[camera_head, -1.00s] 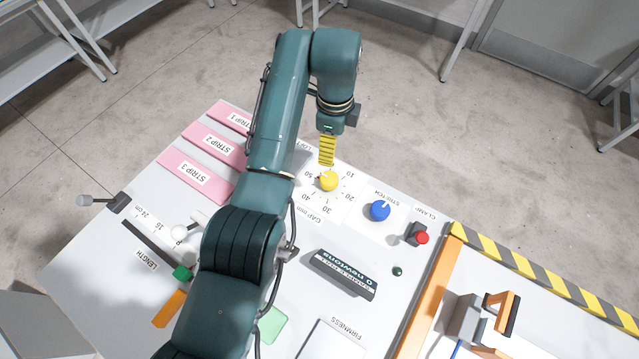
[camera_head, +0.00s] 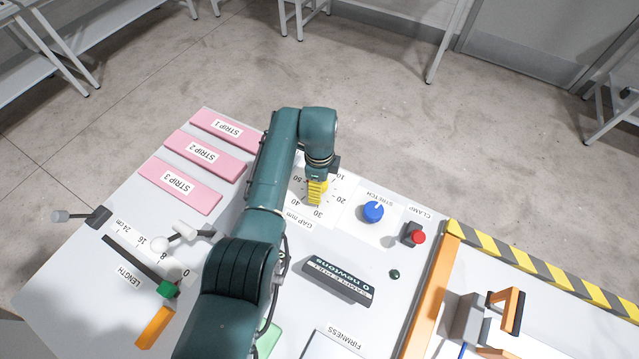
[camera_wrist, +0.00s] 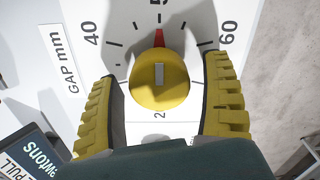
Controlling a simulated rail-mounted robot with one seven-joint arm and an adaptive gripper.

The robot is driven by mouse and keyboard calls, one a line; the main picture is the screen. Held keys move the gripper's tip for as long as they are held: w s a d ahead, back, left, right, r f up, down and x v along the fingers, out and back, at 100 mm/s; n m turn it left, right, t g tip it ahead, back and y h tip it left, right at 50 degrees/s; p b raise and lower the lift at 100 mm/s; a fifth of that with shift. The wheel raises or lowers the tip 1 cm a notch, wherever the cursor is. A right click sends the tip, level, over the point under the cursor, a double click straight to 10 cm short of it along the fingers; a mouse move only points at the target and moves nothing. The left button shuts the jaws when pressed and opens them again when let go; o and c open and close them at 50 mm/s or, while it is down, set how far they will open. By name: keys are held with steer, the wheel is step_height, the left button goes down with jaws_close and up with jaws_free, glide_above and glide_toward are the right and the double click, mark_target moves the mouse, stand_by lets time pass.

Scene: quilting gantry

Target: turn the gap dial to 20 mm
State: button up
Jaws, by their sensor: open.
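The gap dial (camera_wrist: 160,88) is a round yellow knob on a white, numbered plate with a GAP mm label. In the wrist view a red pointer at its top edge points at the mark by a partly cut-off number starting with 5, between 40 and 60. A short pale line shows on its face. Below it a number starting with 2 is partly hidden. My gripper (camera_wrist: 160,72) is open, with one yellow finger on each side of the knob and a narrow gap showing on both sides. In the head view my gripper (camera_head: 317,192) hides the knob.
The blue STRETCH knob (camera_head: 372,212) and the red CLAMP button (camera_head: 417,237) stand to the right. A dark newtons display (camera_head: 338,280) lies in front. Pink strips (camera_head: 205,155) lie at the left.

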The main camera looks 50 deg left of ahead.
steer(key=c, duration=1.2)
